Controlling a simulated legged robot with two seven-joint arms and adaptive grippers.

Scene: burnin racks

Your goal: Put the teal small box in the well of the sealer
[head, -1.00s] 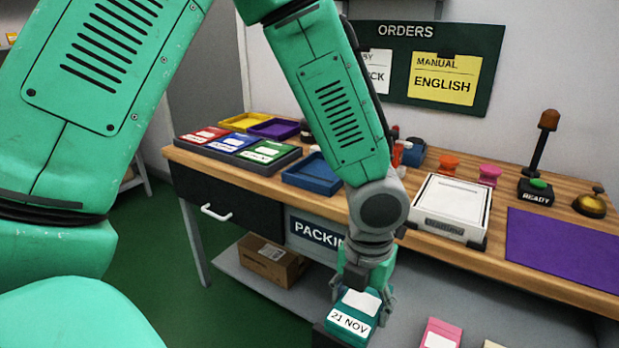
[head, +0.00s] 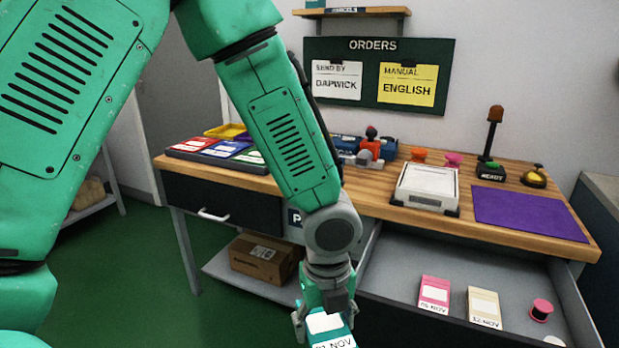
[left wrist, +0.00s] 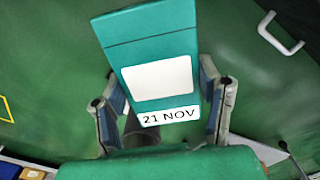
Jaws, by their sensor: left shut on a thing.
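The teal small box (head: 325,325) shows at the bottom edge of the head view, partly cut off. In the left wrist view the teal small box (left wrist: 155,55) has a blank white panel and a "21 NOV" label. My left gripper (head: 326,308) is shut on it, with a finger on each side in the left wrist view (left wrist: 165,105). They are in the air in front of the bench. A white-framed unit with a shallow recessed top (head: 427,187), apparently the sealer, stands on the bench, up and right of the gripper. Its recess looks empty. My right gripper is out of view.
An open grey drawer (head: 400,262) under the bench holds a pink box (head: 434,294), a cream box (head: 484,307) and a pink spool (head: 541,309). A purple mat (head: 528,213) lies right of the white unit. Coloured trays (head: 228,150) stand at the left.

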